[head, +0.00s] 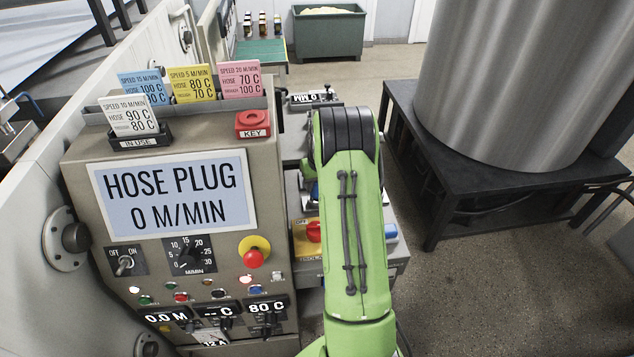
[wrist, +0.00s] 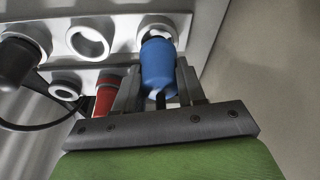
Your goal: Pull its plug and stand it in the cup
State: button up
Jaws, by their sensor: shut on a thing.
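In the wrist view my gripper (wrist: 160,84) is shut on a blue plug (wrist: 158,62), one finger on each side of it. The plug's far end meets a round pale socket (wrist: 150,22) at the top of the panel; I cannot tell how deep it sits. A red plug (wrist: 106,96) is just left of my gripper. No cup can be made out clearly. In the head view my green arm hides my gripper and the blue plug. The display (head: 173,195) on the control console reads "HOSE PLUG 0 M/MIN".
In the wrist view, an empty ring socket (wrist: 88,42) and a black fitting (wrist: 18,60) with a dark cable lie to the left. In the head view, a large metal drum (head: 510,80) stands on a black stand (head: 455,190) at right. Open floor lies between stand and machine.

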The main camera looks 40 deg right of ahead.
jog(key=shift+f+b, duration=0.6)
jog(key=shift+f, duration=0.2)
jog(key=o, duration=1.2)
jog(key=shift+c, duration=0.2)
jog(key=p+v, duration=0.1)
jog(key=v, duration=1.5)
jog(key=shift+w+f, duration=0.1)
